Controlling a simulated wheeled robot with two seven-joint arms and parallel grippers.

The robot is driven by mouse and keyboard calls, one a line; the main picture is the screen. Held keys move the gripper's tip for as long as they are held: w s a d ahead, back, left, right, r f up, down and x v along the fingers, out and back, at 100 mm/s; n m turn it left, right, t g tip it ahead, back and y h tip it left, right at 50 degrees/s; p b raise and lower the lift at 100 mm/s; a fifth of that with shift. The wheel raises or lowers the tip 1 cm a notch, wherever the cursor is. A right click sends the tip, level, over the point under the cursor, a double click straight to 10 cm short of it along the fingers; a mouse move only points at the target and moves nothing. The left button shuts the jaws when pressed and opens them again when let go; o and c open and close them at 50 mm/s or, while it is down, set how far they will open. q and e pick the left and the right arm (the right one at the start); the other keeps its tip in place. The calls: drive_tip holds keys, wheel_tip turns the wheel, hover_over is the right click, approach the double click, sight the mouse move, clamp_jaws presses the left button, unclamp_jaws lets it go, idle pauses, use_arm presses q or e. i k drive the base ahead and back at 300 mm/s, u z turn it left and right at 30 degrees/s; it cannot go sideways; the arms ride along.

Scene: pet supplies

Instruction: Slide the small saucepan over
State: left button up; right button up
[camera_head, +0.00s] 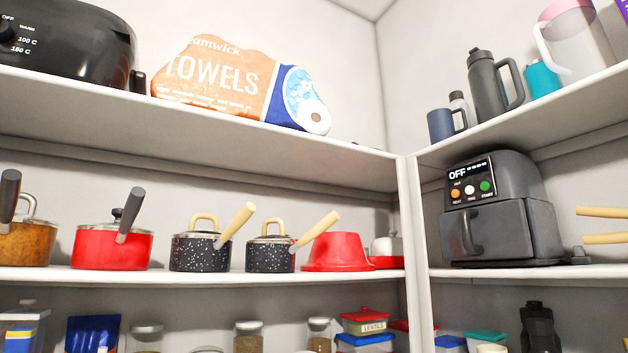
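Several saucepans stand in a row on the middle shelf at the left. Two small black speckled saucepans with cream wooden handles are near the middle: one on the left (200,251) and one on the right (270,254). A larger red saucepan (112,247) with a dark grey handle stands to their left. A brown saucepan (27,243) is at the far left, partly cut off by the frame. I cannot tell which one is the small saucepan meant. Neither of my grippers is in view.
A red upturned bowl-like item (338,251) stands close to the right black saucepan. The middle shelf (60,275) has a narrow front edge. Above it, the upper shelf (200,120) holds a towel pack (225,80). A grey air fryer (505,215) stands right of the corner post.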

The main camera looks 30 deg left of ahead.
sight(261, 256)
drive_tip(key=u, duration=1.15)
drive_tip(key=i, duration=0.75)
drive_tip(key=z, duration=2.1)
